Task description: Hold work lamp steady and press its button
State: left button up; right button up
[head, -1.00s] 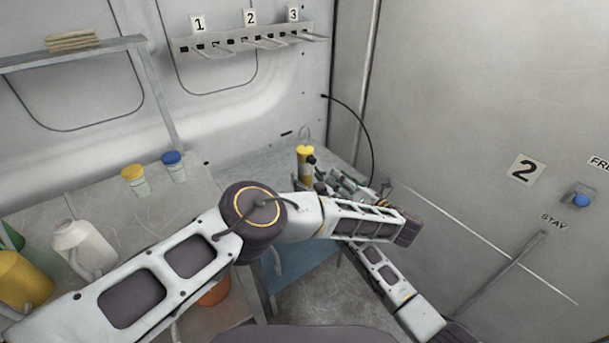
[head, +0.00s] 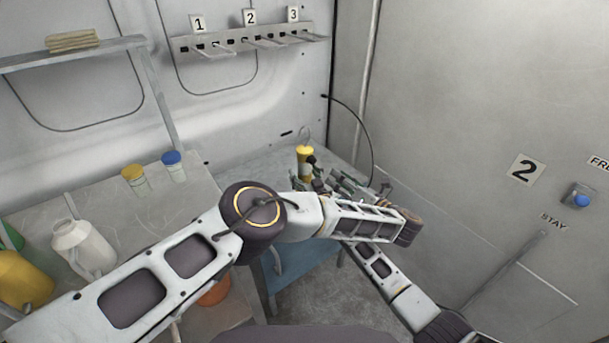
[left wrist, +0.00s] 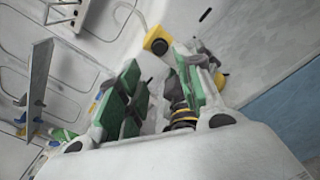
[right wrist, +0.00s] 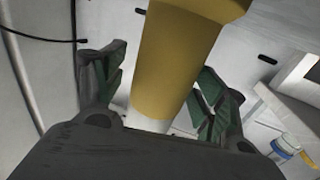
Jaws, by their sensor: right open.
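The work lamp (head: 304,168) is a yellow cylinder with a hook on top, standing upright on the far bench in the head view. In the right wrist view the yellow lamp body (right wrist: 180,60) fills the space between the two fingers of my right gripper (right wrist: 160,95), which is open around it. Contact with the fingers cannot be told. In the left wrist view my left gripper (left wrist: 155,75) has its green-padded fingers apart, with the lamp's yellow top (left wrist: 158,40) beyond the tips. In the head view both grippers are crowded beside the lamp and partly hidden by my left arm. The lamp's button is not clear.
A side bench on the left holds a white jug (head: 84,248), a yellow container (head: 24,280) and yellow-capped (head: 134,178) and blue-capped (head: 172,163) jars. A numbered hook rack (head: 250,42) hangs on the back wall. A black cable (head: 365,125) arches right of the lamp.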

pick_arm(q)
jog(key=shift+c, duration=0.2)
pick_arm(e)
jog(key=c, duration=1.6)
pick_arm(q)
grip_shut()
